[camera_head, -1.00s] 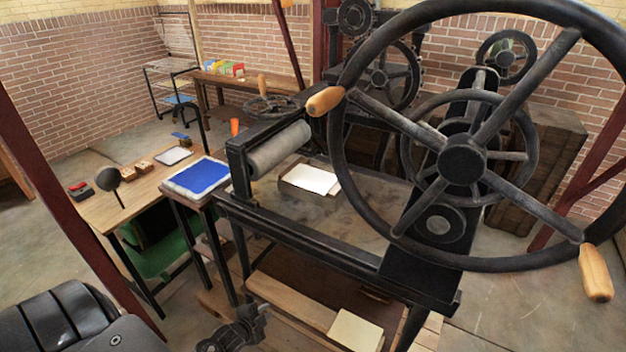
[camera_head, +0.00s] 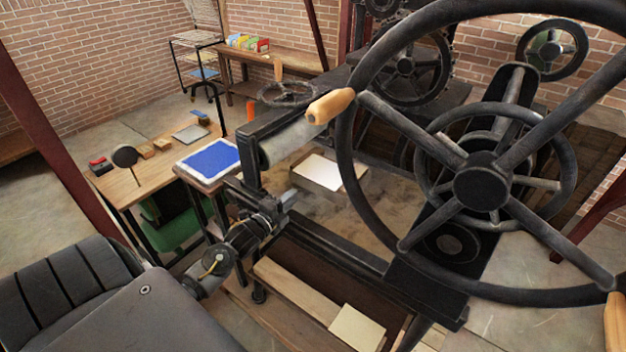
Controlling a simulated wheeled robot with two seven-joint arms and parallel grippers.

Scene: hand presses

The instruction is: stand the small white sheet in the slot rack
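Several coloured upright pieces, seemingly in a small rack (camera_head: 248,43), stand on the bench at the back; slots are too small to make out. A paler cream sheet (camera_head: 357,328) lies on the boards low under the press. My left gripper (camera_head: 288,202) is at the near left edge of the press frame, to the left of and nearer than the white sheet. Its fingertips are small and dark, and I cannot tell whether they are apart. My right gripper is out of view.
A large spoked handwheel (camera_head: 482,188) blocks the right side. The press roller (camera_head: 290,140) and black frame stand beside the sheet. A blue-topped pad (camera_head: 209,159) is on a small stand at left, beside a wooden table (camera_head: 140,182). A wire shelf (camera_head: 195,58) stands at the back.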

